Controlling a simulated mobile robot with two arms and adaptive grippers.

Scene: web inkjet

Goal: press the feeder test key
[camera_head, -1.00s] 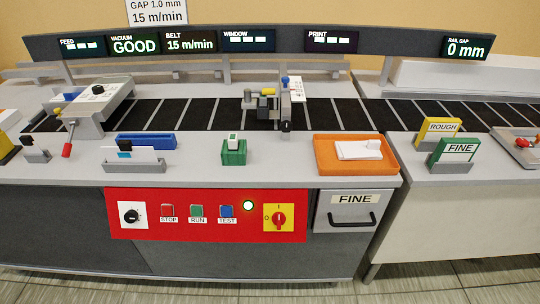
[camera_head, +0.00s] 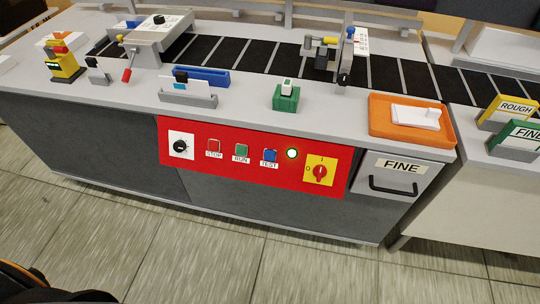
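The blue test key (camera_head: 270,155) sits on the red control panel (camera_head: 225,177) on the front of the machine, with a TEST label under it. Left of it are the green RUN key (camera_head: 242,150) and the red STOP key (camera_head: 214,145). Neither of my grippers shows in the head view. A dark part of my body is at the lower left corner.
The panel also has a black knob (camera_head: 181,146) and a yellow-red rotary switch (camera_head: 320,171). An orange tray (camera_head: 385,128), green block (camera_head: 286,101) and blue holder (camera_head: 202,77) stand on the worktop. A FINE drawer (camera_head: 397,178) is at right. The tiled floor (camera_head: 200,250) in front is clear.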

